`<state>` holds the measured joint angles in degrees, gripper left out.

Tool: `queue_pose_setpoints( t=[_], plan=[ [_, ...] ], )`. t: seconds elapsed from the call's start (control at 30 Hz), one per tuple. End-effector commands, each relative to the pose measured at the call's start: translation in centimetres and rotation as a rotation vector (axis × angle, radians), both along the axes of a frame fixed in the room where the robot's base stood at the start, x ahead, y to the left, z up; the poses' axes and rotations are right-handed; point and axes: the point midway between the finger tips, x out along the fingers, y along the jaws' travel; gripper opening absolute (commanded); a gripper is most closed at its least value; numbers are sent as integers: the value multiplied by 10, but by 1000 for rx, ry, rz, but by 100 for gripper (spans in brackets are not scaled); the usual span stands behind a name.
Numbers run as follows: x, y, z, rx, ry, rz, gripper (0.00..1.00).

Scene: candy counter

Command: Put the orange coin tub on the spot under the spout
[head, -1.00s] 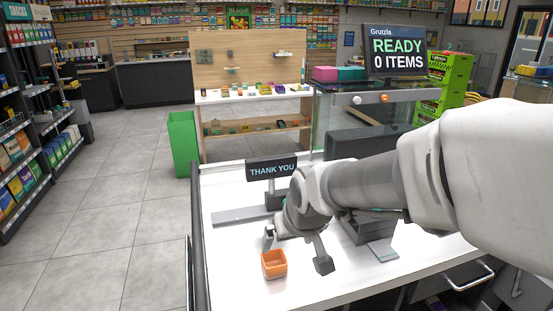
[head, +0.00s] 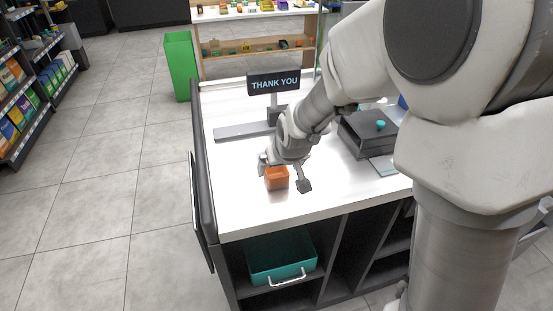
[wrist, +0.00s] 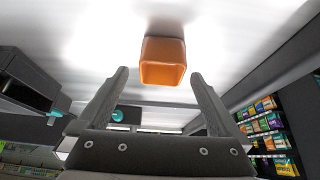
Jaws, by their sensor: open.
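The orange coin tub (head: 277,179) stands upright on the white counter near its front left part. It also shows in the wrist view (wrist: 163,62), just beyond the fingertips and roughly centred between them. My gripper (head: 283,174) is open, low over the counter, with one finger on each side of the tub in the head view. In the wrist view my gripper (wrist: 159,76) holds nothing. A dark box-shaped machine (head: 362,134) with a teal knob stands to the right, with a flat grey plate (head: 384,165) before it. I cannot make out a spout, partly because my arm blocks the view.
A THANK YOU display (head: 274,83) stands behind my gripper, with a long grey base strip (head: 240,131). A teal bin (head: 281,258) sits in the shelf below the counter. The counter's front left is clear. A green bin (head: 178,66) stands on the floor beyond.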

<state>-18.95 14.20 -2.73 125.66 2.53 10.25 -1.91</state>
Motion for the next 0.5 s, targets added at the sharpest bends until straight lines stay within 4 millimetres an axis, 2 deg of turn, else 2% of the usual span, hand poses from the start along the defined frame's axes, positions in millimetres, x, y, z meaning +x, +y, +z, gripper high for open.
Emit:
queue_pose_setpoints(
  t=[0.2,0.5],
  plan=[
    [15,7,-25,-1,4,0,100],
    [19,8,-31,-1,1,1,100]
  ],
)
